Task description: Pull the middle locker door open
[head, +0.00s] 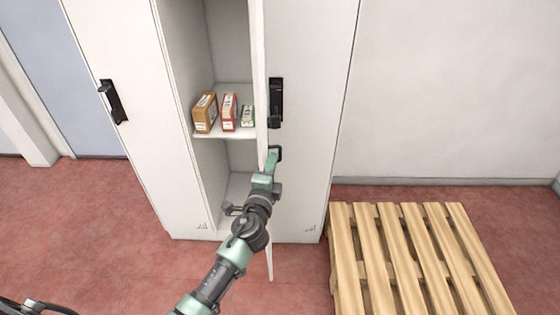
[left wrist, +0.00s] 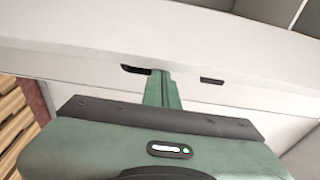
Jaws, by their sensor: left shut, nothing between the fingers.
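The middle locker door (head: 258,60) stands swung open, seen nearly edge-on, and its lower end (head: 270,262) reaches out past the locker's front. A dark handle (head: 279,150) shows at the door, right by my left gripper's tips. My left gripper (head: 271,160) is shut and empty, close against the door; whether it touches cannot be told. In the left wrist view, the shut green fingers (left wrist: 162,88) point at the white door (left wrist: 90,65), between two dark parts of its fittings. My right gripper is not in view.
The open middle compartment has a shelf (head: 230,133) with small boxes: brown (head: 205,112), red (head: 229,112) and green (head: 247,116). The left locker door (head: 120,50) and right locker door (head: 310,90) are closed. A wooden pallet (head: 405,250) lies on the red floor at right.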

